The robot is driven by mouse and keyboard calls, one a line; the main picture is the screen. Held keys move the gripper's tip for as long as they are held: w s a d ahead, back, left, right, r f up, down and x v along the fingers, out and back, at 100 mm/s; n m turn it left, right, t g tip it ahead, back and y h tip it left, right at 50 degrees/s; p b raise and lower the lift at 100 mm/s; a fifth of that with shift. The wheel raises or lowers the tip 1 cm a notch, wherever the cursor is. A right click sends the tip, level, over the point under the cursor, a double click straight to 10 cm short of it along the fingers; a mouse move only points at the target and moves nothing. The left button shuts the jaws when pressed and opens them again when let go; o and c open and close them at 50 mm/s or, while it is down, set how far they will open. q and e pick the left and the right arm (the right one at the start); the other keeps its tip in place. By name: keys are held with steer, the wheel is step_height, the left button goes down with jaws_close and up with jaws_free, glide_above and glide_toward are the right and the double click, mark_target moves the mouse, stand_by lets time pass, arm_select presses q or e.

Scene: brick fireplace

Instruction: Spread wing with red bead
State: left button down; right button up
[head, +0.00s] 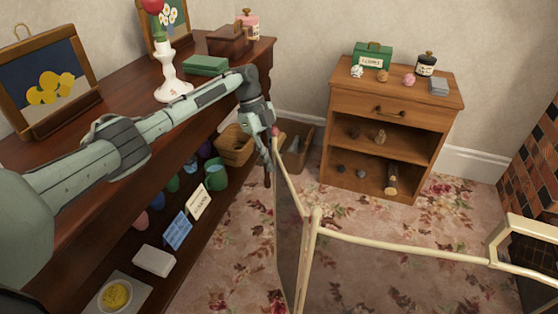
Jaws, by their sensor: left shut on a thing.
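A cream-framed folding screen (400,245) with dark see-through panels stands on the carpet at the lower right. Its left wing (292,185) is angled back from the hinge post toward the far side of the room. A red bead (275,132) shows at the top of this wing's far end. My left gripper (271,152) reaches in from the left and is shut on the wing's far edge, just below the bead. The fingers partly hide that edge. The right wing (528,228) is cut off by the picture's edge. My right gripper is not in view.
A small wooden cabinet (385,115) stands behind the screen. Baskets (235,145) sit near the wing. Open carpet lies between screen and cabinet.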

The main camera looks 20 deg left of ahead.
arm_select(q)
steer(key=shift+s+a, duration=0.15)
steer(key=shift+a, duration=0.1)
stand_by(0.4)
steer(key=c, duration=1.6)
jaws_free()
steer(key=shift+o, duration=0.2)
step_height(320, 180, up, 10)
